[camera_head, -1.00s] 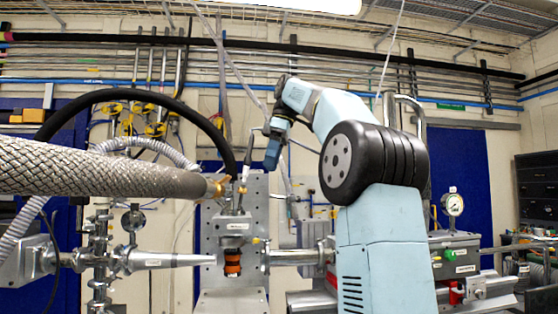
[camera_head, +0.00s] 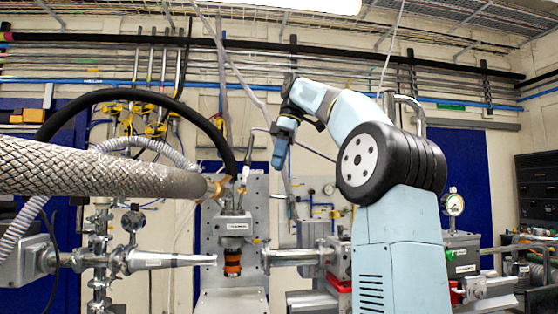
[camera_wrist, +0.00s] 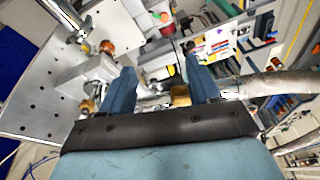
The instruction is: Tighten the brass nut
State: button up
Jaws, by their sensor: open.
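My gripper (camera_head: 277,165) is in the air right of and above the grey upright plate (camera_head: 258,205), apart from it. In the wrist view its two blue fingers (camera_wrist: 159,70) stand apart with nothing held. A brass-coloured round piece (camera_wrist: 180,95) shows between the fingers, beyond them; the right finger partly borders it. Another brass-coloured piece (camera_wrist: 88,106) is left of the left finger. In the head view a brass-coloured fitting (camera_head: 218,187) is at the end of the braided hose. I cannot tell which of these is the brass nut.
A thick braided hose (camera_head: 100,170) comes in from the left, with a black hose (camera_head: 150,95) arching above it. A cone-ended metal pipe (camera_head: 165,260) and an orange-ringed black piece (camera_head: 232,262) are low in front of the plate. A pressure gauge (camera_head: 453,204) stands at right.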

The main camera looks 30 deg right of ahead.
jog(key=n+t+y, duration=0.8)
jog(key=n+y, duration=0.4)
jog(key=n, duration=2.4)
send_near(230, 178)
jog(key=shift+m+t, duration=0.3)
jog(key=x, duration=0.9)
jog(key=shift+a+f, duration=0.1)
jog(key=shift+f, duration=0.05)
jog(key=shift+c, duration=0.2)
jog(key=c, duration=1)
